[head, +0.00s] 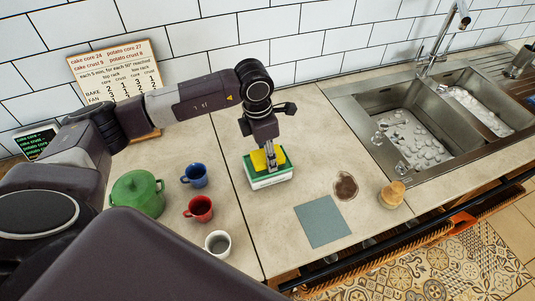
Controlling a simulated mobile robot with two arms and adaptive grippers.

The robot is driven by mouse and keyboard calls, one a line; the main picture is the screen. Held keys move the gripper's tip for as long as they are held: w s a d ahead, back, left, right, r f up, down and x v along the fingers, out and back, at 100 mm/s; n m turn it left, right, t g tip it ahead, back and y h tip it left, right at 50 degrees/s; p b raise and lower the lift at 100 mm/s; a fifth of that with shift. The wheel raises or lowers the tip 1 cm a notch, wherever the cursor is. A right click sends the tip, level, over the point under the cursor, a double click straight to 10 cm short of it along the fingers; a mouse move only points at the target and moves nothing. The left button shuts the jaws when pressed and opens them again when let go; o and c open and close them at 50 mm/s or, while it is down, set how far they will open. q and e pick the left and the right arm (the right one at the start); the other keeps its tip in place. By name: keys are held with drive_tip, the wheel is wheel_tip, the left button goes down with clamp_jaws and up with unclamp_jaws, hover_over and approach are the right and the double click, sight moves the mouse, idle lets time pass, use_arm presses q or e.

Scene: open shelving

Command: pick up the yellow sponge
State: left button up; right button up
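The yellow sponge (258,160) lies on or in a small green and white container (270,181) on the counter. My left arm reaches in from the left, and my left gripper (270,162) points down right at the sponge. Its fingers overlap the sponge in this view and hide part of it. I cannot tell whether the fingers are closed on it or only beside it. My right gripper is not in view.
A green pot (137,194), blue mug (195,175), red mug (199,208) and white mug (218,243) stand left of the container.

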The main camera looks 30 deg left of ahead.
use_arm(q)
wheel_tip(320, 180, up, 20)
drive_tip(key=b, duration=0.4)
drive_tip(key=shift+b, duration=0.3)
